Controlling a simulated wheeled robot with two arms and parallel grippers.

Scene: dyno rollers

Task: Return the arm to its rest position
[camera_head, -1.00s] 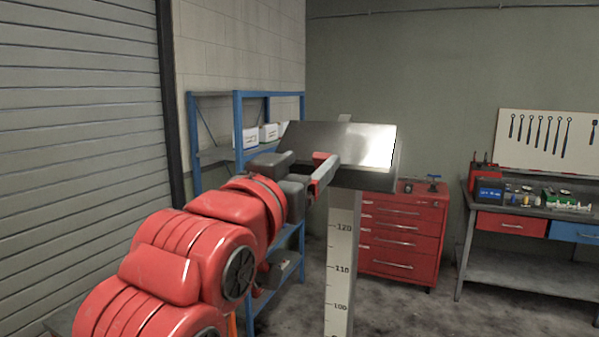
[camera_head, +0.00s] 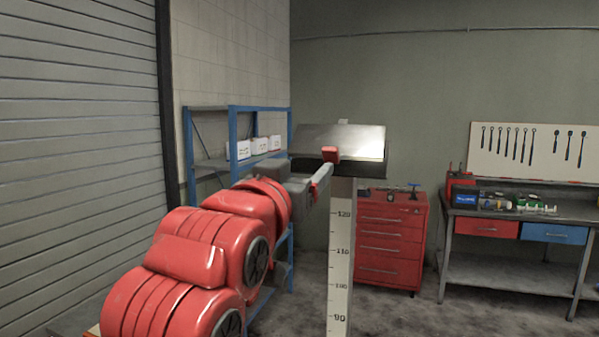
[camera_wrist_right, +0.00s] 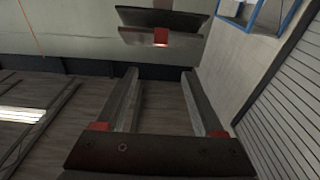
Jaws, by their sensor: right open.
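In the head view the gripper overlaps the box's lower edge.
A blue shelf with white boxes (camera_head: 260,147) stands behind the arm, beside a roller shutter (camera_head: 75,170). A red drawer cabinet (camera_head: 390,245) and a workbench (camera_head: 490,270) are at the right. Some floor is clear before them.

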